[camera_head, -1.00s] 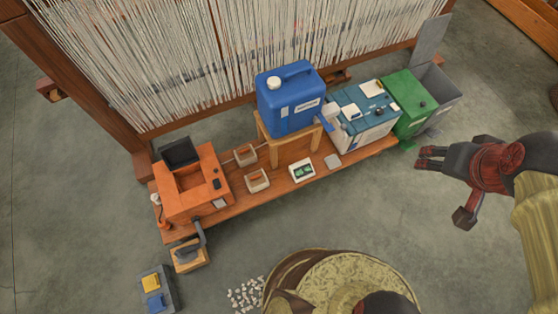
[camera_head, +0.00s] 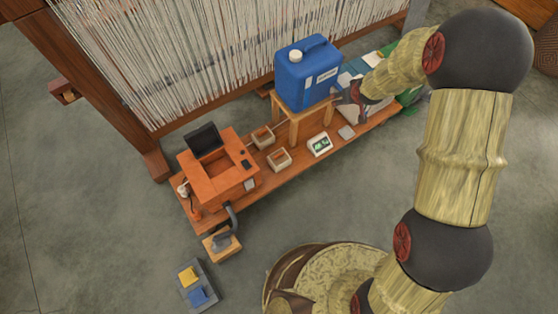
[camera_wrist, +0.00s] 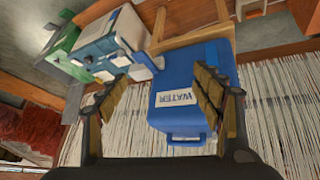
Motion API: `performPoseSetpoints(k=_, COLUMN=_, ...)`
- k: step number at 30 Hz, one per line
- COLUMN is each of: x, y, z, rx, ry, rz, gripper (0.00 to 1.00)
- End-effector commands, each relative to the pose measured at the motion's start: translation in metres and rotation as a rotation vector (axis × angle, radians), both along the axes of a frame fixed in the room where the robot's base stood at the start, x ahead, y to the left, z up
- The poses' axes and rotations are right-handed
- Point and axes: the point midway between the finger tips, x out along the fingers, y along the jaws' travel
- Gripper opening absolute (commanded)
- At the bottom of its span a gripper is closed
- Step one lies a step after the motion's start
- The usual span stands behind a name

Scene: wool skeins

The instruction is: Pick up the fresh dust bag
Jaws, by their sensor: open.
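I cannot pick out for certain which thing is the fresh dust bag. Small candidates are a yellow piece (camera_head: 188,276) and a blue piece (camera_head: 198,296) on a grey floor tray (camera_head: 181,293), and a white tray with a green face (camera_head: 319,145) on the bench. My gripper (camera_head: 350,106) is in the air by the right side of the blue water jug (camera_head: 307,76), partly hidden by its own arm. In the wrist view my gripper (camera_wrist: 160,93) is open and empty, with the jug (camera_wrist: 185,85) behind its fingers.
The jug stands on a wooden stool (camera_head: 292,132). An orange machine (camera_head: 215,178) and two small boxes (camera_head: 279,160) share the low bench (camera_head: 297,168). A white-and-teal machine (camera_wrist: 112,48) and green bin (camera_wrist: 66,48) are beside the jug. Strung threads (camera_head: 200,50) stand behind.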

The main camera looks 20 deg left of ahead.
Motion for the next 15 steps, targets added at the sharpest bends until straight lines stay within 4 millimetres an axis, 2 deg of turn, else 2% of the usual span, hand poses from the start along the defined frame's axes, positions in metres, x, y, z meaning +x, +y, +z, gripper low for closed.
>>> performPoseSetpoints(k=1, x=0.009, y=0.013, z=-0.031, rx=0.009, ry=-0.016, rz=0.031, gripper=0.67)
performPoseSetpoints(k=4, x=0.025, y=0.037, z=-0.077, rx=0.037, ry=-0.068, rz=0.089, gripper=0.67)
performPoseSetpoints(k=7, x=0.033, y=0.063, z=-0.125, rx=0.070, ry=-0.117, rz=0.148, gripper=0.67)
performPoseSetpoints(k=11, x=0.030, y=0.094, z=-0.189, rx=0.124, ry=-0.177, rz=0.221, gripper=0.67)
performPoseSetpoints(k=15, x=0.014, y=0.124, z=-0.250, rx=0.190, ry=-0.237, rz=0.291, gripper=0.67)
